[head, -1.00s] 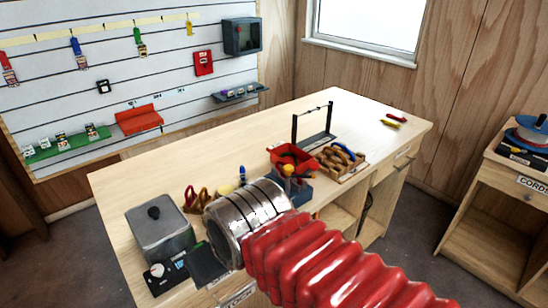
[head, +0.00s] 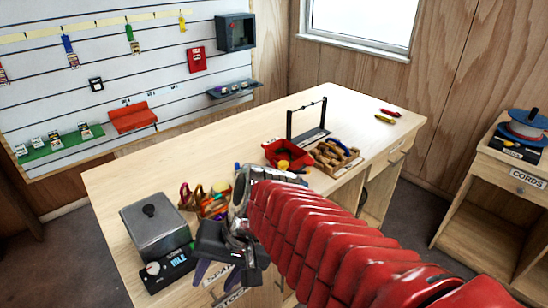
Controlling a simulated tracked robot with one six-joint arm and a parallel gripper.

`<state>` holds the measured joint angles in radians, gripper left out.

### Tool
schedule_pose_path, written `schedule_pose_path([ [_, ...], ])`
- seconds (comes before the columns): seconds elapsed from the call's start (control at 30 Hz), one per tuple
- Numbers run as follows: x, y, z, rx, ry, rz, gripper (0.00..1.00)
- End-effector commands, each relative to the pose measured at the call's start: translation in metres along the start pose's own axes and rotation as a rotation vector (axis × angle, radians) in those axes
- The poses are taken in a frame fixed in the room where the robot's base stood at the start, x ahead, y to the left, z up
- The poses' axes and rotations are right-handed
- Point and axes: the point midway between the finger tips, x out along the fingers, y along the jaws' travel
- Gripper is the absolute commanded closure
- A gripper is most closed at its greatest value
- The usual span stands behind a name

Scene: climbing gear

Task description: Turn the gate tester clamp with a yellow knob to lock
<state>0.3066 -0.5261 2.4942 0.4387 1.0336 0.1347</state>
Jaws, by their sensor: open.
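A round yellow knob (head: 283,165) shows in the head view, just above my red arm and in front of the red bin. The clamp body under it is hidden behind my arm, so its lock position cannot be told. My gripper (head: 228,272) is open, at the front edge of the bench, left of and nearer than the yellow knob. It is apart from the knob, and nothing shows between its dark fingers. A small blue knob (head: 237,168) stands left of the yellow one, its base mostly hidden.
A grey lidded box (head: 153,232) with a black dial unit (head: 168,268) stands left of my gripper. A red bin (head: 290,152), wooden tray (head: 335,157) and black frame (head: 312,137) stand further back. The bench's middle back is clear.

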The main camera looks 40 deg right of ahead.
Motion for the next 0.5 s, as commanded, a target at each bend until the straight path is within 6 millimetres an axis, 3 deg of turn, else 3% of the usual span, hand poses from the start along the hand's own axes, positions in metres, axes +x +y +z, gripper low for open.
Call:
schedule_pose_path([
  [0.27, 0.009, -0.003, -0.025, 0.493, -0.145, -0.215, 0.59],
  [0.5, 0.0, -0.001, -0.07, 0.894, -0.232, -0.455, 0.59],
])
